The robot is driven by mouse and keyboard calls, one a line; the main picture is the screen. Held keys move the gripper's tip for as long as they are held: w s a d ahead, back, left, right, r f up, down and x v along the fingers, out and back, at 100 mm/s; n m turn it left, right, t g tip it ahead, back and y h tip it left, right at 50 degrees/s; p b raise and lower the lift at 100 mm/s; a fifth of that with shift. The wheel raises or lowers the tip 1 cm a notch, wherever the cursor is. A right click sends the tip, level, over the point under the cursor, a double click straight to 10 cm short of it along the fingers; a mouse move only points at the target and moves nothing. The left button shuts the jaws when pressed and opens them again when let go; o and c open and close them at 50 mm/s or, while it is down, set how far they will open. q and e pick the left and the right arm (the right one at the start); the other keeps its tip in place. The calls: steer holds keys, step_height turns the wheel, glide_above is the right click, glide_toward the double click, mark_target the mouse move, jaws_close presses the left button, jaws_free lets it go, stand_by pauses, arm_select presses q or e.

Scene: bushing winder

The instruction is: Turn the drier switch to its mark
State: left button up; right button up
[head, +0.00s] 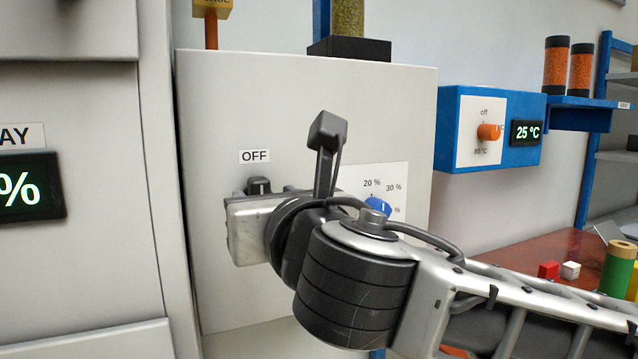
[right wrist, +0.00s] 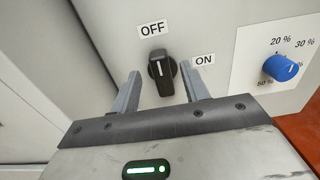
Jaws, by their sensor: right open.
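The drier switch (right wrist: 161,72) is a black knob with a white line, on the pale cabinet front. Its line points up toward the OFF label (right wrist: 153,29); the ON label (right wrist: 204,60) sits to its upper right. In the head view the switch (head: 260,185) shows just below its OFF label, partly hidden by my wrist. My right gripper (right wrist: 160,70) is open, with one finger on each side of the knob. Gaps show between the fingers and the knob in the wrist view. My left gripper is not in view.
A blue dial (right wrist: 282,67) with percent marks is to the right of the switch. A blue box (head: 545,143) with an orange knob and a 25 °C display hangs farther right. A red-brown table (head: 540,252) with small blocks is at lower right.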

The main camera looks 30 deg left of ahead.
steer(key=x, duration=0.3)
steer(key=shift+c, duration=0.3)
steer(key=c, duration=0.9)
